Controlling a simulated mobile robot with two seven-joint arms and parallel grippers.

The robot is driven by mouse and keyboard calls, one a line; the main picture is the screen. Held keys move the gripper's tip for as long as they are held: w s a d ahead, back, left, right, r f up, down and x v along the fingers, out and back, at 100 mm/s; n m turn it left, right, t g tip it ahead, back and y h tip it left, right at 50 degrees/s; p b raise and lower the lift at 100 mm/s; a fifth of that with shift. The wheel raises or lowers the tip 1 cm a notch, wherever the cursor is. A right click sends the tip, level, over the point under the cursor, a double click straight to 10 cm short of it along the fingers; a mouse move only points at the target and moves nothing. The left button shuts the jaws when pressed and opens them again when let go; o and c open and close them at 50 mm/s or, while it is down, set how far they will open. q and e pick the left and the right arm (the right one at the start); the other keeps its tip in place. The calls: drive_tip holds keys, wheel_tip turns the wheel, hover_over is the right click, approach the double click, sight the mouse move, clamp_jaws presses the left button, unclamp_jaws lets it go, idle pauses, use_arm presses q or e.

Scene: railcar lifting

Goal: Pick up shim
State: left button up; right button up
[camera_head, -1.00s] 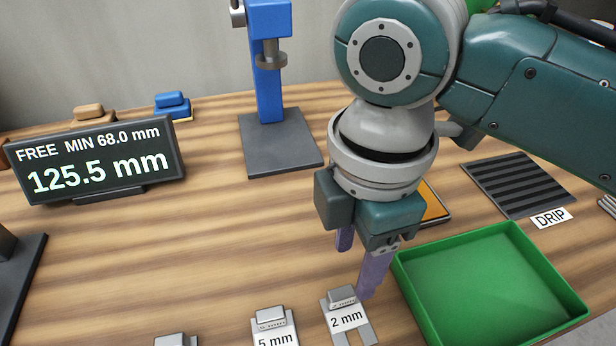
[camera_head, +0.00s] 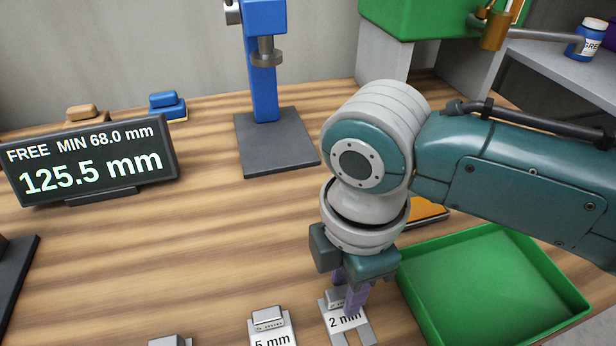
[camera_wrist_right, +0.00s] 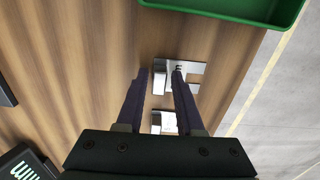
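The 2 mm shim (camera_head: 344,322) is a flat pale slotted plate with a raised grip block, lying near the table's front edge. My right gripper (camera_head: 346,290) is over it, fingers pointing down, and partly hides the block. In the right wrist view the shim's block (camera_wrist_right: 159,78) appears between the two open fingertips (camera_wrist_right: 160,76), with a gap on each side. I cannot tell how far the tips reach down beside it. The 5 mm shim (camera_head: 270,328) lies to its left. A third shim (camera_head: 170,341) is cut off by the frame. My left gripper is not in view.
A green tray (camera_head: 573,306) stands close to the right of the 2 mm shim. A display (camera_head: 95,165) reading 125.5 mm stands at left. A blue stand (camera_head: 262,80) is at the back. The middle of the table is clear.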

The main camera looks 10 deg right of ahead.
clamp_jaws()
drive_tip(key=shift+r, duration=0.15)
idle(0.4)
